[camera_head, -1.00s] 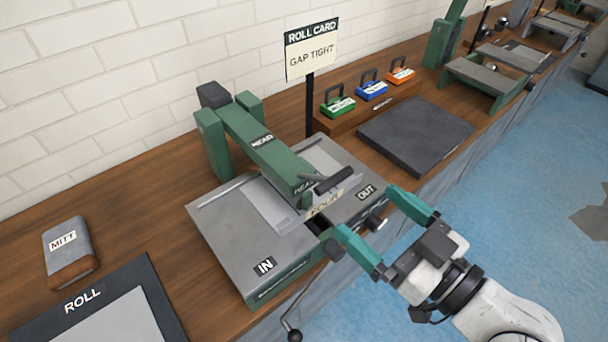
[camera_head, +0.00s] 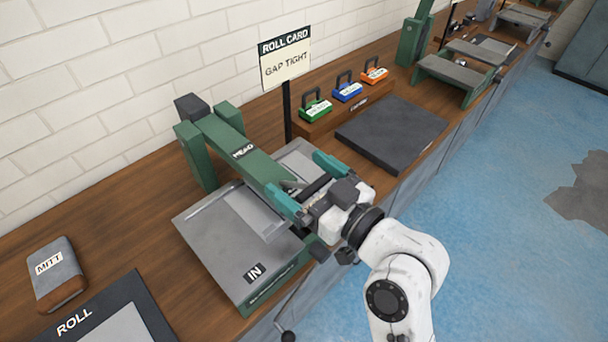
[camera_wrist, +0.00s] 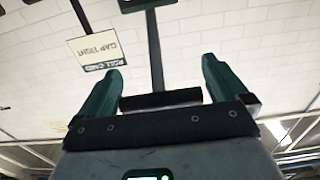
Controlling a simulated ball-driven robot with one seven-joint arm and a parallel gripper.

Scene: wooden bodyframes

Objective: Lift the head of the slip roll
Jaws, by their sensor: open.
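The slip roll (camera_head: 207,240) is a grey bed with an IN label, standing on the bench. Its green head (camera_head: 233,146) is a long arm running from the rear posts toward the front, and it lies low over the bed. My gripper (camera_head: 297,175) is open at the head's front end, one teal finger on each side of the dark handle bar (camera_head: 314,186). In the wrist view the dark handle bar (camera_wrist: 160,98) lies between the two fingers of my gripper (camera_wrist: 162,68); I cannot tell whether they touch it. My gripper hides the OUT side.
A roll card (camera_head: 285,60) reading GAP TIGHT stands behind. A mitt (camera_head: 55,272) and a ROLL mat (camera_head: 128,288) lie left. Green, blue and orange labelled blocks (camera_head: 347,92) sit on a ledge behind a dark slab (camera_head: 392,132). The blue floor (camera_head: 490,240) is clear nearby.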

